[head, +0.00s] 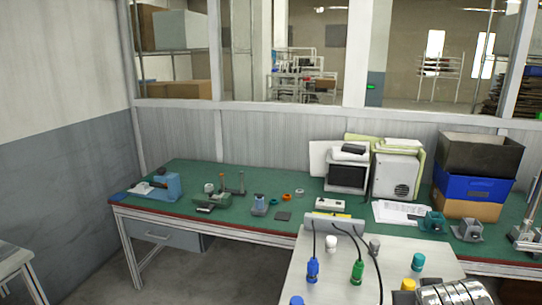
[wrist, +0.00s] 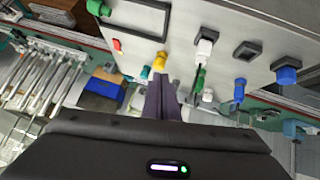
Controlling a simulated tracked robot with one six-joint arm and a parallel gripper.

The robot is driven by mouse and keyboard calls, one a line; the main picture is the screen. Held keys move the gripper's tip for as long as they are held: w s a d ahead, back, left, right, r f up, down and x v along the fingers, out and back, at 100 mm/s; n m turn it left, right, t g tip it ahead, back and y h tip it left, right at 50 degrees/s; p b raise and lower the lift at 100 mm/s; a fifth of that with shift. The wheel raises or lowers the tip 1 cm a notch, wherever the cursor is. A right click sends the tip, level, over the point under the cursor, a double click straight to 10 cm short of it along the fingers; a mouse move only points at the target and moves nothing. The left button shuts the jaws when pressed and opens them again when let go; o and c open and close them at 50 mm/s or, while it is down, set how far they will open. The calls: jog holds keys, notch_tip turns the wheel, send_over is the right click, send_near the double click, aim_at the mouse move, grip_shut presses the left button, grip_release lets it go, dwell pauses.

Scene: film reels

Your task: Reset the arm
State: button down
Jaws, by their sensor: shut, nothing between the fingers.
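My gripper (wrist: 162,80) shows in the wrist view, its two dark fingers pressed together with nothing between them. The fingertips point up the picture towards a light grey panel (wrist: 235,22). A yellow plug (wrist: 160,61) shows close by the fingertips in the picture; I cannot tell whether they touch. My gripper cannot be made out in the head view.
A pale table (head: 310,268) close in front bears blue (head: 313,270) and green (head: 357,271) plugs on black cables. Behind it, a green bench (head: 240,228) holds small tools, a blue device (head: 168,186) and stacked bins (head: 470,188). Floor shows at lower left.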

jog(key=s+a+n+g+y, duration=0.1)
jog(key=s+a, duration=0.3)
jog(key=a, duration=0.4)
jog(key=s+a+n+g+y, duration=0.1)
jog(key=s+a+n+y, duration=0.1)
jog(key=a, duration=0.6)
jog(key=s+y, duration=0.1)
jog(key=s, duration=0.1)
jog(key=shift+s+a+f+y, duration=0.3)
jog(key=shift+s+a+f, duration=0.05)
jog(key=shift+s+f, duration=0.05)
